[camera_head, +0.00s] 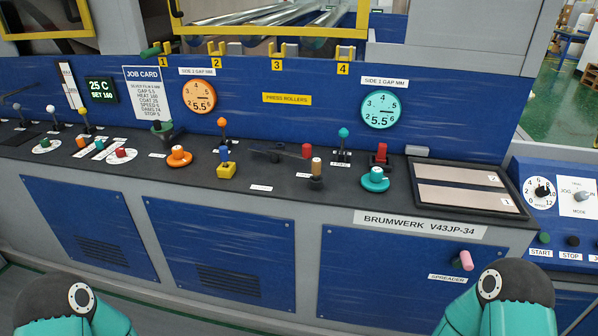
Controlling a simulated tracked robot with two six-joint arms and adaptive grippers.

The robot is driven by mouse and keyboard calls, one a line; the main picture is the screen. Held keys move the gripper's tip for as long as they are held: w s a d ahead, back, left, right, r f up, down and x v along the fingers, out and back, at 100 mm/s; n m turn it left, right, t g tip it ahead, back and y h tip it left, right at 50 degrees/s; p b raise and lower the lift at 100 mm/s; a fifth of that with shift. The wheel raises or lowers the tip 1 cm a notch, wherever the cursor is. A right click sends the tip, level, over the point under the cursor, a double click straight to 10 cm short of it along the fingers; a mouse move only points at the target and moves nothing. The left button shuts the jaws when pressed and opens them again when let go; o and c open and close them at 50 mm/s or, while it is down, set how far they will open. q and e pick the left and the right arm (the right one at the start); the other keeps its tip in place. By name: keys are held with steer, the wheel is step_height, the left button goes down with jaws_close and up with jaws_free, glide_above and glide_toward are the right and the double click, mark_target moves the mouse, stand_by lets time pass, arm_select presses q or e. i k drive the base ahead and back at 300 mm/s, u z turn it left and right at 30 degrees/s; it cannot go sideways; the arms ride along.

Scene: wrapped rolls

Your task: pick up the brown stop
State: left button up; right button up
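A tan-brown cylinder (316,166) stands upright in a small dark base on the black counter, right of centre. It is the only brown-topped piece I can make out, and I cannot tell for certain that it is the brown stop. Teal and black links of my two arms show at the bottom left and bottom right corners. Neither gripper is in view, so I cannot see what they hold.
Close to the brown piece are a red cylinder (307,150), a dark lever (268,153) and a teal knob (375,180). A yellow block (226,171) stands further left. A framed tray (468,187) lies right. A pink handle (465,260) sticks out of the front panel.

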mark_target(316, 163)
steer(key=u, duration=0.45)
steer(key=i, duration=1.25)
steer(key=u, duration=0.05)
